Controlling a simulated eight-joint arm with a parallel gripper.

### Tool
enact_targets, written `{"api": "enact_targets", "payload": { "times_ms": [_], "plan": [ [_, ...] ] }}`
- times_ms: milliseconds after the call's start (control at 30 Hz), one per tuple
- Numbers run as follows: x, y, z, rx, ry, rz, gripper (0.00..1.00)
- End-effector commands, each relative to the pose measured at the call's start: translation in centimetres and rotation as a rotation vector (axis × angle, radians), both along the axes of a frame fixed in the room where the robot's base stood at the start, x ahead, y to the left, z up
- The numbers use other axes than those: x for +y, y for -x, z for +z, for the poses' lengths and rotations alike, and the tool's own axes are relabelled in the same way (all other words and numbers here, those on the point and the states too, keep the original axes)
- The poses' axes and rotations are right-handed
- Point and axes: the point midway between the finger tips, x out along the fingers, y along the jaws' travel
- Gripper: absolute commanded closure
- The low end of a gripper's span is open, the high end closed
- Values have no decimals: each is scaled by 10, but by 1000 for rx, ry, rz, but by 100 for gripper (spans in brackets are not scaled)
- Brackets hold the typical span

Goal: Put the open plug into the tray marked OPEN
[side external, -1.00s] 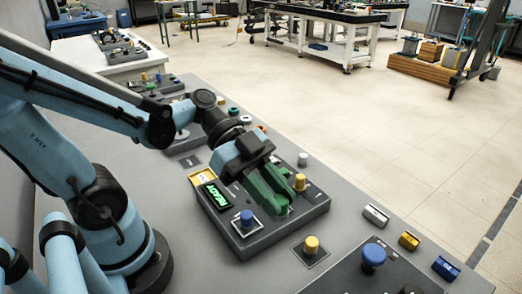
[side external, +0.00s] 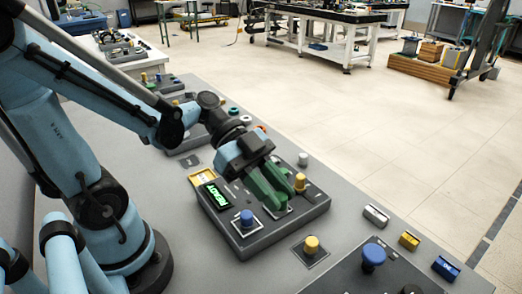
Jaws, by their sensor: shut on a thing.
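My gripper (side external: 274,204) has green fingers and points down at the middle of a dark control box (side external: 258,238). The fingers are close together over a pale-edged square plate. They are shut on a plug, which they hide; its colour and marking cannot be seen. A blue plug (side external: 247,218) stands on its own plate to the left of the fingers. A yellow plug (side external: 300,181) stands just to their right. I cannot read the word OPEN on any tray in this view.
A green READY display (side external: 215,195) is on the box's left side, beside a yellow tray-like piece (side external: 201,179). Another yellow plug (side external: 311,244) and a blue knob (side external: 373,256) stand in front. White (side external: 376,214), yellow (side external: 409,240) and blue (side external: 446,267) blocks line the bench's right edge.

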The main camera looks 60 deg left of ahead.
Motion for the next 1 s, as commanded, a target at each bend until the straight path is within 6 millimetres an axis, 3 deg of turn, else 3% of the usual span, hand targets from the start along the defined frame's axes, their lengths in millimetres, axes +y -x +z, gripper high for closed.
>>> {"api": "enact_targets", "payload": {
  "times_ms": [700,1000],
  "plan": [
    [61,-48,-46,-1,0,2,100],
    [71,-56,-57,0,0,0,100]
  ]
}}
